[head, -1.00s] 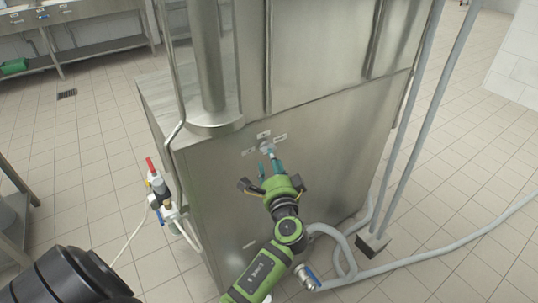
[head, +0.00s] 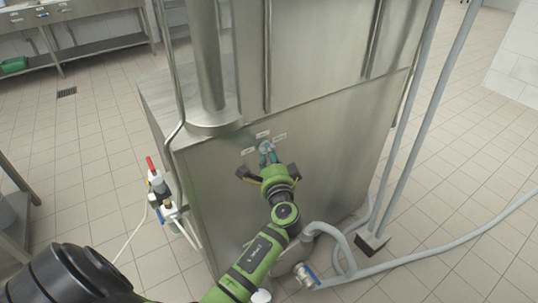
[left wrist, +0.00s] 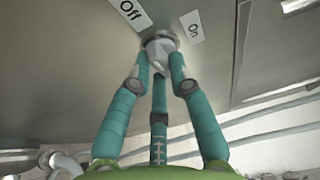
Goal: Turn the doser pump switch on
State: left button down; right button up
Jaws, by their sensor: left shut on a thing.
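The doser pump switch is a round grey knob (left wrist: 160,48) on the steel cabinet face, with an "Off" label (left wrist: 130,12) to its left and an "On" label (left wrist: 191,27) to its right in the left wrist view. My left gripper (left wrist: 160,72) has its teal fingers closed around the knob, with a third finger below. In the head view the left gripper (head: 268,157) reaches the switch area, and its fingers cover part of the knob (head: 266,146). The knob's exact pointer direction is hard to make out. My right gripper does not show.
The steel cabinet (head: 330,150) fills the middle. Grey pipes (head: 415,120) stand to its right, and a hose (head: 450,245) runs along the floor. A valve assembly with a red handle (head: 151,165) is at the cabinet's left. Open tiled floor lies on both sides.

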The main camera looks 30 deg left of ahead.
pick_arm(q)
jog(key=shift+w+r+m+g+p, duration=0.15)
jog(key=shift+m+g+p, duration=1.15)
jog(key=shift+m+p, duration=1.4)
jog(key=shift+r+m+g+p, duration=0.3)
jog(key=shift+m+g+p, duration=1.25)
jog(key=shift+p, duration=2.05)
jog(key=shift+w+r+m+g+p, duration=0.15)
jog(key=shift+m+g+p, duration=0.9)
jog(key=shift+m+p, duration=1.75)
jog(key=shift+s+n+p, duration=0.15)
jog(key=shift+n+p, duration=0.1)
jog(key=shift+p, duration=0.1)
jog(key=c, duration=1.1)
grip_release()
jog(key=shift+c, duration=0.2)
